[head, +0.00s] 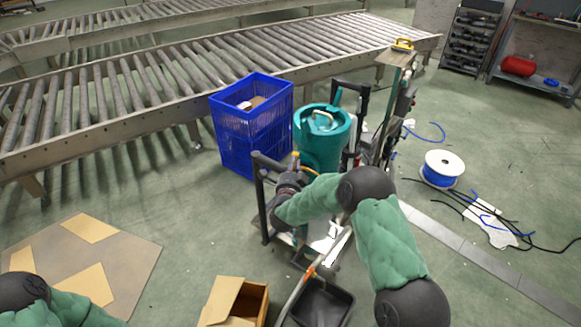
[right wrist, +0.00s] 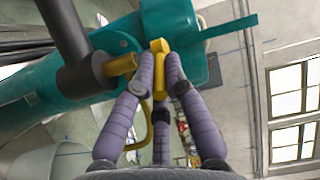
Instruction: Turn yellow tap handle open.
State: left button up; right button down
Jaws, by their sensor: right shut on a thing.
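The yellow tap handle (right wrist: 158,46) is in the right wrist view, on a teal body with a dark pipe beside it. In the head view a small bit of yellow (head: 295,156) shows at the front of the teal tank (head: 321,148). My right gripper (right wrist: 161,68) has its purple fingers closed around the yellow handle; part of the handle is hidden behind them. In the head view my right gripper (head: 290,180) is low in front of the tank, partly hidden by my arm. Only part of my left arm shows at the lower left; its gripper is out of view.
A blue crate (head: 251,122) stands left of the tank. A dark cart frame (head: 262,212) surrounds the tank. A cardboard box (head: 236,301) and black tray (head: 322,303) lie in front. A cable spool (head: 442,168) and loose cables are at right.

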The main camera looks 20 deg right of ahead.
aim_at(297, 157)
jog(key=n+y+b, duration=0.1)
jog(key=d+n+t+y+b, duration=0.1)
jog(key=y, duration=0.1)
jog(key=s+n+t+y+b, duration=0.1)
jog(key=y, duration=0.1)
jog(key=shift+d+f+n, duration=0.3)
jog(key=shift+d+n, duration=0.05)
jog(key=shift+n, duration=0.05)
jog(key=shift+d+n+t+y+b, duration=0.15)
jog(key=shift+n+t+y+b, duration=0.15)
jog(key=shift+y, duration=0.25)
jog(key=shift+d+n+t+y+b, duration=0.1)
jog(key=shift+d+n+y+b, duration=0.1)
jog(key=shift+n+y, duration=0.3)
jog(key=shift+d+r+n+y, duration=0.2)
jog(key=shift+n+y, duration=0.3)
jog(key=shift+y, duration=0.65)
jog(key=shift+w+d+n+g+y+p, duration=0.15)
jog(key=shift+d+n+g+y+p, duration=0.25)
jog(key=shift+n+y+p, duration=0.95)
jog(key=shift+w+d+n+g+y+p, duration=0.1)
jog(key=shift+d+n+g+y+p, duration=0.5)
jog(key=shift+y, duration=1.25)
jog(key=shift+w+d+n+g+y+p, duration=0.2)
jog(key=shift+n+y+p, duration=1)
jog(key=shift+y, duration=0.4)
jog(key=c, duration=1.3)
grip_release()
